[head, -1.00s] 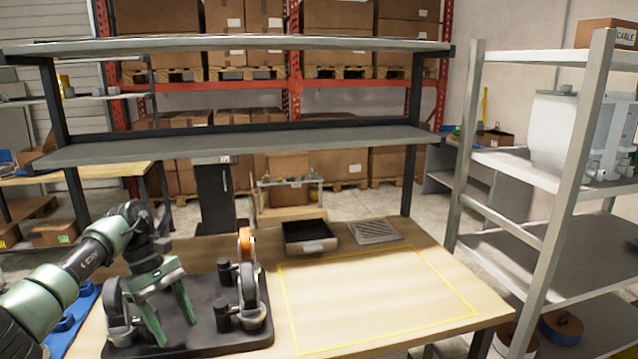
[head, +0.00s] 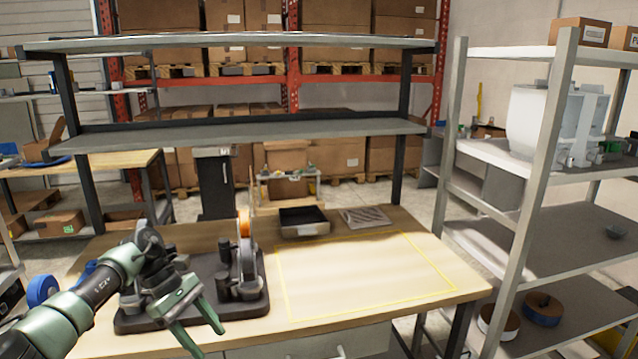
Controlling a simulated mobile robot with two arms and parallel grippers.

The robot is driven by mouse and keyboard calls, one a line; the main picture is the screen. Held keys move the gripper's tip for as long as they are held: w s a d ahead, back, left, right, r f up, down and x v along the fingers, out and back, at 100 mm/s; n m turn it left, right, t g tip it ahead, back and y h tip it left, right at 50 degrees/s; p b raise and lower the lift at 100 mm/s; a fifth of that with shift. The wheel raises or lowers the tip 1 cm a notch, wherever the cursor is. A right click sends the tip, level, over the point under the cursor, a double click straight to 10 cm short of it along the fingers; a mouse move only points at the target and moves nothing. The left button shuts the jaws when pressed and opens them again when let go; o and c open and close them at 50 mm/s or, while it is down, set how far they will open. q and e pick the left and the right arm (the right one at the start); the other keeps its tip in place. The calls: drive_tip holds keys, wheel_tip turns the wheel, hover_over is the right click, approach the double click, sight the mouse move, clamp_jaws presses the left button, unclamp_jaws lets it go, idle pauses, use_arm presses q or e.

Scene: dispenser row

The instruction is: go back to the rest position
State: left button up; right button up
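My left gripper (head: 203,336) is open and empty. Its two green fingers point down over the front of the workbench (head: 390,290), in front of a black board (head: 222,302). The board carries dark upright posts and wheel-like discs, one with an orange rim (head: 244,224). My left arm hides the left part of the board. My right gripper is out of the picture.
A black bin (head: 302,221) and a grey slotted plate (head: 366,217) lie behind a bare yellow-outlined area (head: 365,270). An overhead shelf (head: 250,137) spans the bench. A grey rack (head: 535,190) with a white dispenser (head: 540,125) stands on the right.

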use_arm(q)
drive_tip(key=d+f+n+t+h, duration=0.5)
drive_tip(key=d+f+n+h, duration=0.2)
drive_tip(key=d+f+n, duration=0.65)
drive_tip(key=s+a+f+n+t+y, duration=0.2)
drive_tip(key=s+f+n+t+y, duration=0.15)
drive_tip(key=f+n, duration=0.7)
drive_tip(key=s+a+f+n+t+y, duration=0.2)
drive_tip(key=s+a+f+n+t, duration=0.15)
drive_tip(key=f+n, duration=0.65)
drive_tip(key=s+a+f+n+g+y, duration=0.35)
drive_tip(key=s+f+n, duration=0.55)
drive_tip(key=s, duration=0.6)
drive_tip(key=s+a+f+n+g+y, duration=0.2)
drive_tip(key=s+a+f+n+y, duration=0.15)
drive_tip(key=s+f+n, duration=0.7)
drive_tip(key=s+f+n+g, duration=0.2)
drive_tip(key=s+f+g, duration=0.1)
drive_tip(key=s, duration=1.9)
drive_tip(key=shift+f+n+g+y, duration=0.2)
drive_tip(key=shift+n+g+y, duration=0.15)
drive_tip(key=shift+w, duration=0.1)
